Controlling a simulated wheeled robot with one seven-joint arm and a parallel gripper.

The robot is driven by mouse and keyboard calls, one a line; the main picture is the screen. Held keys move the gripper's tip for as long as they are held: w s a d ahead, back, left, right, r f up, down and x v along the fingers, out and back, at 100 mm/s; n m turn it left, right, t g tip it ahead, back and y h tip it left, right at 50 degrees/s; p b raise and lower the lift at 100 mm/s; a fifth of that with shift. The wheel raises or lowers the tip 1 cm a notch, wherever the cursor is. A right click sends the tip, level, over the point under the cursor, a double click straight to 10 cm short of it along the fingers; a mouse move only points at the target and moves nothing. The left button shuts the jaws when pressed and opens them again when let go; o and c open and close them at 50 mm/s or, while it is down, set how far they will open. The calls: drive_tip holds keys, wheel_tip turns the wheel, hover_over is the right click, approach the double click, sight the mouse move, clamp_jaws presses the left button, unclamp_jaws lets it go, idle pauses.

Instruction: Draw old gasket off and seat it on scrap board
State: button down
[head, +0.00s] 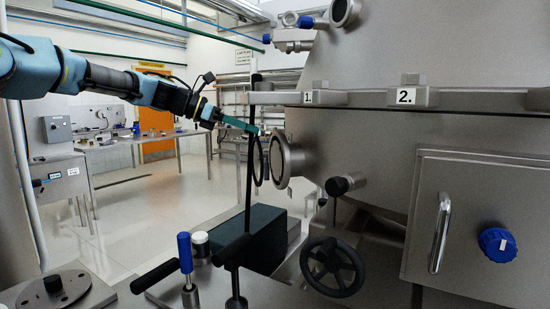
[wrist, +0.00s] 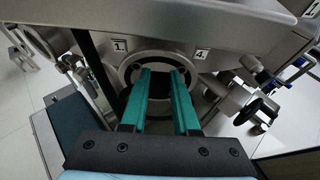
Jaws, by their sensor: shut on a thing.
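The old gasket (head: 258,184) is a thin dark ring, seen nearly edge-on in the head view. It hangs upright just left of the round steel flange (head: 281,160), with a narrow gap between them in that view. My gripper (head: 256,131) has teal fingers shut on the ring's upper edge. In the wrist view my gripper (wrist: 162,72) points at the flange opening, and its fingers hide part of the ring and flange. I cannot make out the scrap board for certain in either view.
A black post (head: 248,190) stands close to the left of the ring. A dark green box (head: 252,238), a black handwheel (head: 332,267) and a blue-handled lever (head: 185,255) are below. The machine body (head: 375,150) fills the right. Open floor lies at left.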

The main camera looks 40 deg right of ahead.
drive_tip(key=shift+w+a, duration=0.15)
drive_tip(key=shift+a, duration=0.15)
drive_tip(key=w+a+p, duration=0.2)
drive_tip(key=w+a, duration=0.3)
drive_tip(key=a, duration=0.5)
drive_tip(key=shift+w+a, duration=0.25)
drive_tip(key=shift+w, duration=0.1)
